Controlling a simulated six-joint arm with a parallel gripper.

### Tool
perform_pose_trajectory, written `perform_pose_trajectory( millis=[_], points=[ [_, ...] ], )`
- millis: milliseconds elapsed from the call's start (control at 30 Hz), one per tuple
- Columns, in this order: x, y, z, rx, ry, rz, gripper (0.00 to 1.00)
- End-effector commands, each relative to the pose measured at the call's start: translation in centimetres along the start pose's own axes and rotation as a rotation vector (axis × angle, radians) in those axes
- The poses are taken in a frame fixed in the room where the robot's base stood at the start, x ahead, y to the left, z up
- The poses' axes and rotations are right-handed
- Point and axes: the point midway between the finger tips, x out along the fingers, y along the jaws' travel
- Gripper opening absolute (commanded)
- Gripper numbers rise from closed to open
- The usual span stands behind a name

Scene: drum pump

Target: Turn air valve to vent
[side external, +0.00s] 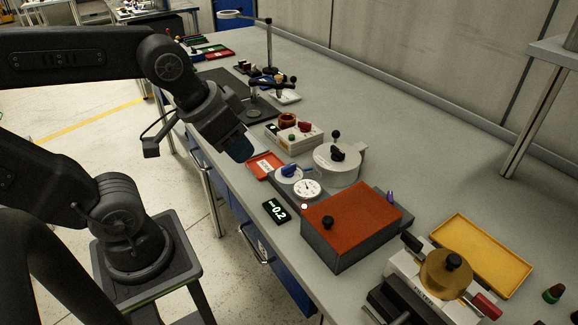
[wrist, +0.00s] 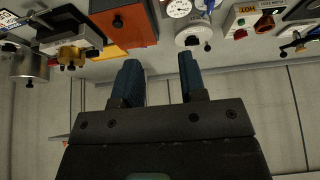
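The air valve, a blue lever handle (side external: 289,170) on a round pale base, stands near the front edge of the bench beside a white dial gauge (side external: 307,189). In the wrist view the blue handle (wrist: 208,5) is cut by the top edge, next to the gauge (wrist: 179,8). My gripper (side external: 243,153) is above the bench front, up and left of the valve in the side view, and apart from it. In the wrist view its two blue fingers (wrist: 158,64) are spread with nothing between them. The valve's position markings are too small to read.
A grey drum (side external: 340,172) with a black knob stands behind the valve. A red-topped box (side external: 350,225) is to its right, and a small display (side external: 275,210) reading about -0.2 is in front. An orange tray (side external: 263,164) lies left of it.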

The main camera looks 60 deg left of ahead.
Motion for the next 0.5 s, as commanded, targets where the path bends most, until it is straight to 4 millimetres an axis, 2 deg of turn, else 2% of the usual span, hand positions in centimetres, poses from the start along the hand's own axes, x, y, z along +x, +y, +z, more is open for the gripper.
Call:
perform_pose_trajectory(
  millis=[167,267,500],
  points=[
    [1.4,-1.5,-3.5,-0.001,-0.099,-0.021,0.38],
    [3.0,-3.0,-6.1,0.001,-0.173,-0.030,0.38],
    [8.6,-7.5,-11.1,0.001,-0.343,-0.026,0.38]
  ],
)
